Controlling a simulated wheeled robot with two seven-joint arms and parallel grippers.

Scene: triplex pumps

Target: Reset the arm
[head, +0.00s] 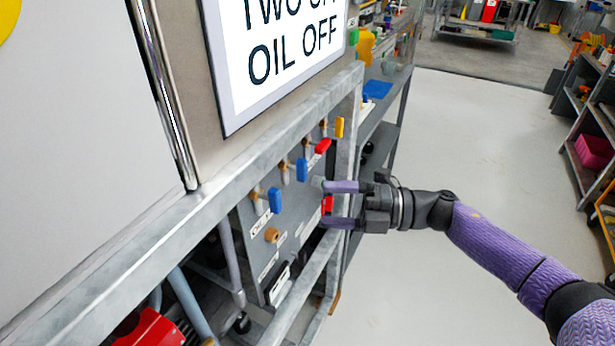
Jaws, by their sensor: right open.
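My right gripper (340,205) reaches in from the right with its two purple fingers apart, beside a grey valve panel (255,225). A red part (327,205) shows between the fingers; I cannot tell whether they touch it. The panel carries several coloured handles: a blue handle (275,200), another blue one (301,169), a red handle (322,146) and a yellow handle (339,127). My right arm (500,240) stretches out over the floor. My left gripper is not in view.
A grey metal frame (180,215) runs around the panel. A sign reading "OIL OFF" (280,55) hangs above it. Shelves with a pink bin (594,152) stand at the far right. The floor (470,140) between is clear.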

